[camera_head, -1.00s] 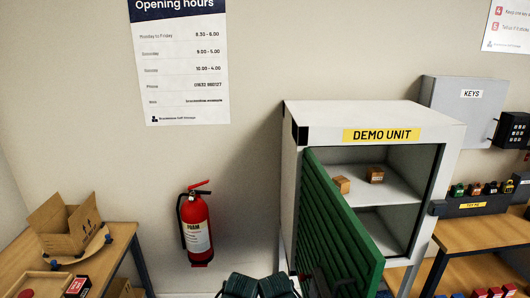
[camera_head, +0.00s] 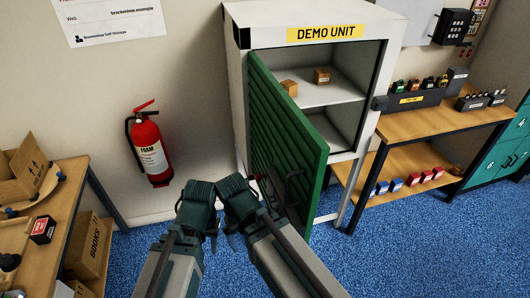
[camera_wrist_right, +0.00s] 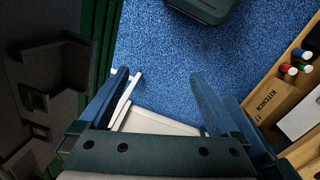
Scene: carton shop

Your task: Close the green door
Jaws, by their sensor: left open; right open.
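The green door (camera_head: 283,140) of the white demo unit (camera_head: 236,90) stands open, swung outward from its left edge. Its ribbed face and dark handle (camera_head: 291,187) show in the head view. My left gripper (camera_head: 201,205) is in front of the unit, left of the door, open and empty. My right gripper (camera_head: 240,203) is beside it, nearer the door; its jaws hide part of themselves there. In the right wrist view the right gripper (camera_wrist_right: 162,90) is open with blue floor between its fingers. A green ribbed strip (camera_wrist_right: 102,35) shows to its left.
Small boxes (camera_head: 322,76) sit on the unit's upper shelf. A fire extinguisher (camera_head: 148,147) hangs on the wall to the left. A wooden bench (camera_head: 460,128) stands right of the unit, and a table with cartons (camera_head: 62,205) at left. Blue floor (camera_head: 400,245) is clear at front right.

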